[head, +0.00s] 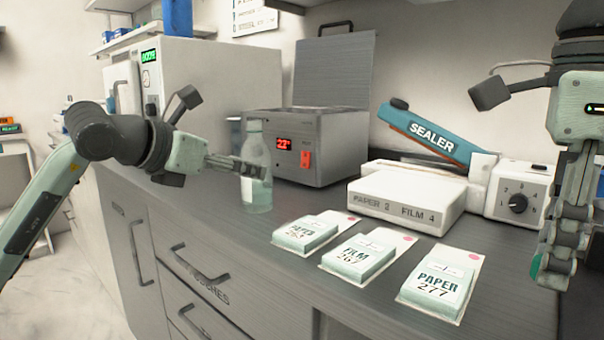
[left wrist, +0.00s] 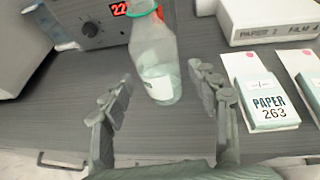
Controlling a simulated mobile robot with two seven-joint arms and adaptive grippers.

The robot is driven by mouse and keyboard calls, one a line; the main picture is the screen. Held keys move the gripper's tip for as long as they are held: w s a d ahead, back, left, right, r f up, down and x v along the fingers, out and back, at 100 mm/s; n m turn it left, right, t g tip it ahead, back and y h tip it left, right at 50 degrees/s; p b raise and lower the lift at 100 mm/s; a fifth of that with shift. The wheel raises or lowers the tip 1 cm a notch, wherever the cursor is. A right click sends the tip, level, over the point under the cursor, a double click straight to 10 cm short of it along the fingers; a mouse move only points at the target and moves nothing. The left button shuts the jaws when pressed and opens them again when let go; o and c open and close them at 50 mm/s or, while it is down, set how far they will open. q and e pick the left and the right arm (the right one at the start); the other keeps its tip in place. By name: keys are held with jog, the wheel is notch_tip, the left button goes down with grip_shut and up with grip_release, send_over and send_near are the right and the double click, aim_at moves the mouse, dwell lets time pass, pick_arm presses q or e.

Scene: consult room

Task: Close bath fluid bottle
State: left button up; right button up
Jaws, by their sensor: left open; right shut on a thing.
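The clear bath fluid bottle (head: 257,190) stands upright on the counter in front of the water bath. It has a pale label and some fluid low inside, and I see no cap on its top in the head view. My left gripper (head: 250,168) is open at the bottle. In the left wrist view the bottle (left wrist: 157,62) stands just ahead of and between the open fingers (left wrist: 165,92). A green ring shows at its neck there. My right gripper (head: 556,268) is at the far right, shut on a small green thing (head: 536,267), probably the cap, mostly hidden by the fingers.
The water bath (head: 338,150) stands behind the bottle with its lid raised. Paper and film pouch packs (head: 357,259) lie along the counter's front. A white box (head: 405,205) and a sealer (head: 432,136) stand behind them. Drawer handles (head: 200,266) stick out below the counter.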

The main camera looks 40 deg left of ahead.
aim_at(247, 144)
pick_arm(q)
jog(key=shift+w, duration=0.15)
jog(key=x, duration=0.5)
jog(key=shift+w+r+p, duration=0.15)
jog(key=shift+w+p, duration=0.05)
jog(key=shift+p, duration=0.15)
jog(key=shift+c, duration=0.5)
jog(key=c, duration=1.1)
jog(key=shift+o, duration=0.2)
jog(key=shift+r, duration=0.2)
jog(key=shift+a+r, duration=0.1)
jog(key=shift+r, duration=1.6)
jog(key=shift+s+a+r, duration=0.1)
jog(key=shift+a+r, duration=0.05)
jog(key=shift+r, duration=0.2)
jog(key=s+a+r, duration=0.6)
jog(key=a, duration=0.3)
jog(key=shift+s+r, duration=0.2)
jog(key=shift+r, duration=0.05)
